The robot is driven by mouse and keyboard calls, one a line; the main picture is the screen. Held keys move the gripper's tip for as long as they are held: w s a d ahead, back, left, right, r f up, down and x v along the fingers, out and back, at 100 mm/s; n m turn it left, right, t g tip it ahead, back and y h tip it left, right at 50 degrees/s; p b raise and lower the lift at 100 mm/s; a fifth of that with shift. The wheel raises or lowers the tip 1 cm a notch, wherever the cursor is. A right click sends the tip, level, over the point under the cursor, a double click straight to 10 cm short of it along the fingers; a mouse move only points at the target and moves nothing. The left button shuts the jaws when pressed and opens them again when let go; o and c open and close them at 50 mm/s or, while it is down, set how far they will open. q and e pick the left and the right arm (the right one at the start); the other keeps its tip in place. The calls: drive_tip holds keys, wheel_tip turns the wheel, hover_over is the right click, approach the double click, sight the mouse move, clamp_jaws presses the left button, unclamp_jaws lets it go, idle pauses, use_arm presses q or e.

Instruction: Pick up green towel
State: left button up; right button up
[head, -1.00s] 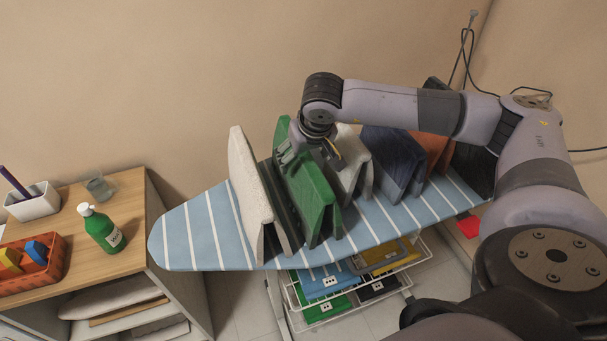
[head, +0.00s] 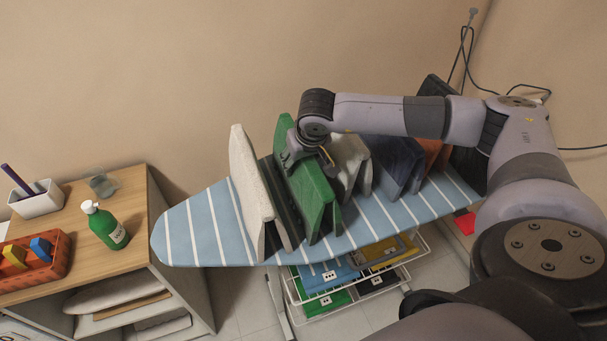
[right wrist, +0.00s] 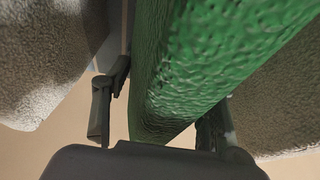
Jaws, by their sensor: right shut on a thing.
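The green towel (head: 312,200) stands folded on edge on the blue-and-white striped ironing board (head: 190,236). My right gripper (head: 303,154) is at its upper edge, reaching down from above, and is shut on it. In the right wrist view, the green towel (right wrist: 205,55) lies between the two dark fingers of my right gripper (right wrist: 160,108). The towel's lower edge appears to be at the board. My left gripper is not in view.
A dark towel (head: 284,205) and a cream towel (head: 249,180) stand close on the left. A grey-beige towel (head: 350,155), a navy towel (head: 398,163) and an orange one (head: 433,152) stand on the right. A wooden shelf (head: 140,205) with a green bottle (head: 106,228) is at left.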

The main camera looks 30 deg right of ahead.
drive_tip(key=c, duration=0.8)
drive_tip(key=shift+r, duration=0.2)
